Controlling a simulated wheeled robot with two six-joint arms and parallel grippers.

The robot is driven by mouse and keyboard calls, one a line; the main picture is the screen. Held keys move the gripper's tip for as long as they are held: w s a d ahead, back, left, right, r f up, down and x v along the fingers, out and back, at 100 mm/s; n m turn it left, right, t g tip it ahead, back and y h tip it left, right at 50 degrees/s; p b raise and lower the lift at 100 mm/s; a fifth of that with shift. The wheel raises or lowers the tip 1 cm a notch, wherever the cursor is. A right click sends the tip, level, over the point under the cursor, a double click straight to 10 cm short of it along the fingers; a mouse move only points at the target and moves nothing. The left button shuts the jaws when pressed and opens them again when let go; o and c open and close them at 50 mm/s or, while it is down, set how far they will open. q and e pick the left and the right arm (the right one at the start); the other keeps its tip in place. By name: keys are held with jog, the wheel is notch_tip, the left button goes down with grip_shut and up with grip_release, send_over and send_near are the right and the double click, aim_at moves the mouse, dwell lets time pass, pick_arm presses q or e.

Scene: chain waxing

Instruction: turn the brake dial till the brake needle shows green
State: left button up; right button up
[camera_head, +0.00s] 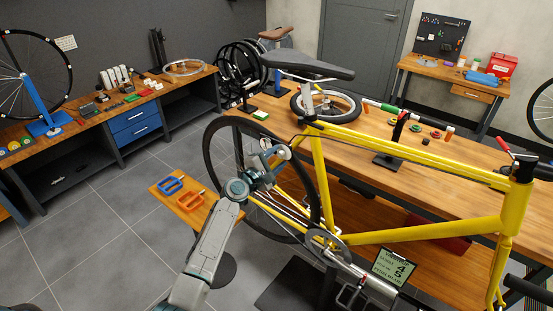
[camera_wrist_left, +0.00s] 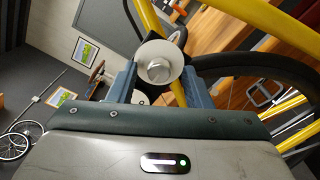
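The brake dial (camera_wrist_left: 158,70) looks like a small grey knob on a white round body in the left wrist view, by the yellow bike frame. My left gripper (camera_head: 268,162) is at the rear of the yellow bicycle (camera_head: 322,180), by the rear wheel. In the left wrist view its two blue fingers (camera_wrist_left: 159,80) stand apart, one on each side of the dial, with a gap to the grey knob; contact with the white body is unclear. I cannot make out the brake needle or its colour. My right gripper is not in view.
A long workbench (camera_head: 460,190) runs behind the bicycle. Grey floor at the left is clear.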

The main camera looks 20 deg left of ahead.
pick_arm(q)
jog(key=shift+s+a, duration=0.1)
jog(key=shift+s, duration=0.2)
jog(key=b+v, duration=0.1)
jog(key=v, duration=0.9)
jog(key=shift+s, duration=0.1)
jog(key=shift+a, duration=0.1)
